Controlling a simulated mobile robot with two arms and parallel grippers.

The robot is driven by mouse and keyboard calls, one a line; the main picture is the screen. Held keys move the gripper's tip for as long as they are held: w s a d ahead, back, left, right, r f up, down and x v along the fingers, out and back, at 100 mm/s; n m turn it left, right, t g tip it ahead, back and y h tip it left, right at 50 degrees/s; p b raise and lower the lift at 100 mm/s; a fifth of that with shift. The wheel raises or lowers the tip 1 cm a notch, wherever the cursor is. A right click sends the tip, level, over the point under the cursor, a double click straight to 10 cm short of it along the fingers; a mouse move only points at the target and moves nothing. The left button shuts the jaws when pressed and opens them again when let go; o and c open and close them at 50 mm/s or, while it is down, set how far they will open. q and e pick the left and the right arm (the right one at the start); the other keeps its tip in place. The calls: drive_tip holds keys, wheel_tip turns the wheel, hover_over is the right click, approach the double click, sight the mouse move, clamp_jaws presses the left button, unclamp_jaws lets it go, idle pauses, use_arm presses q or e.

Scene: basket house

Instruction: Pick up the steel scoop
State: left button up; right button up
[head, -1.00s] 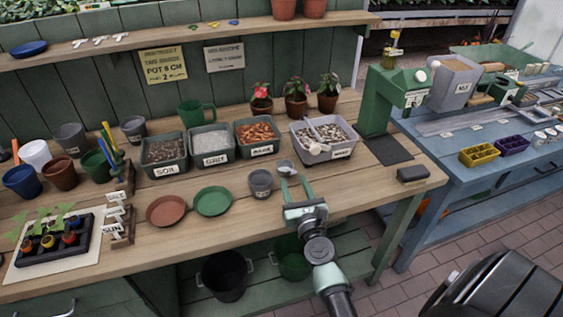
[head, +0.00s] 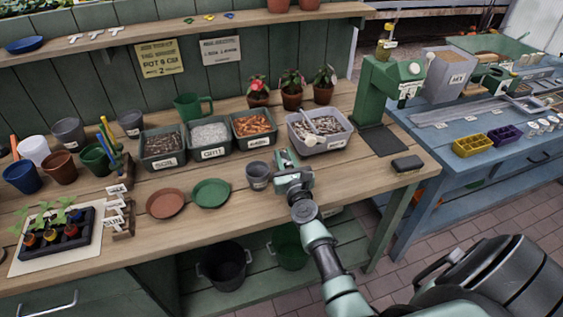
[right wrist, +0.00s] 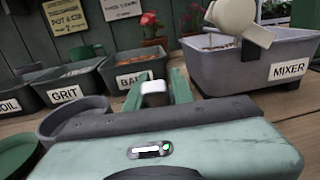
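My right gripper (head: 287,160) is at the front of the bench, left of and below the mixer tub (head: 337,144). Its fingers, seen in the right wrist view (right wrist: 156,90), are close together on either side of a small pale-ended piece. I take this piece to be the steel scoop (right wrist: 153,92); most of it is hidden by the gripper, and in the head view I cannot make it out. The fingers appear shut on it. My left gripper is not in view.
A grey pot (head: 258,176) stands close to the left of the gripper. Bark (head: 254,142), grit (head: 213,153) and soil (head: 164,164) bins stand behind. A beige handle-like piece (right wrist: 240,20) sits at the mixer tub. A dark block (head: 407,164) lies to the right.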

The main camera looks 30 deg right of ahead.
clamp_jaws()
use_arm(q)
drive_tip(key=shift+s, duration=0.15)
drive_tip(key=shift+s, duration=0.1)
